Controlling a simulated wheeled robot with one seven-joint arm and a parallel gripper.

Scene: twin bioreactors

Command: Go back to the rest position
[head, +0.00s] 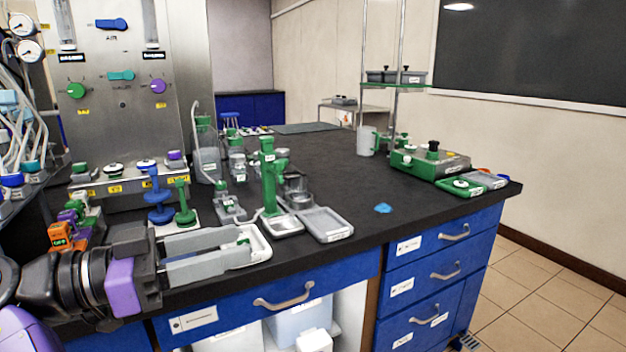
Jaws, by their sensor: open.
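My gripper (246,252) reaches in from the left over the front edge of the black bench (335,180). Its two long grey fingers point right and stand apart, with nothing held between them. Their tips are over a white tray (258,246) that holds a small green and white item. The fingers hide part of this tray. I cannot tell how high the fingers are above it.
A green stand (268,180) and a grey tray (326,224) are just right of the fingertips. Blue and green stands (158,200) are behind the gripper. Blue drawers (430,270) front the bench. Its middle right is mostly clear except a small blue piece (383,208).

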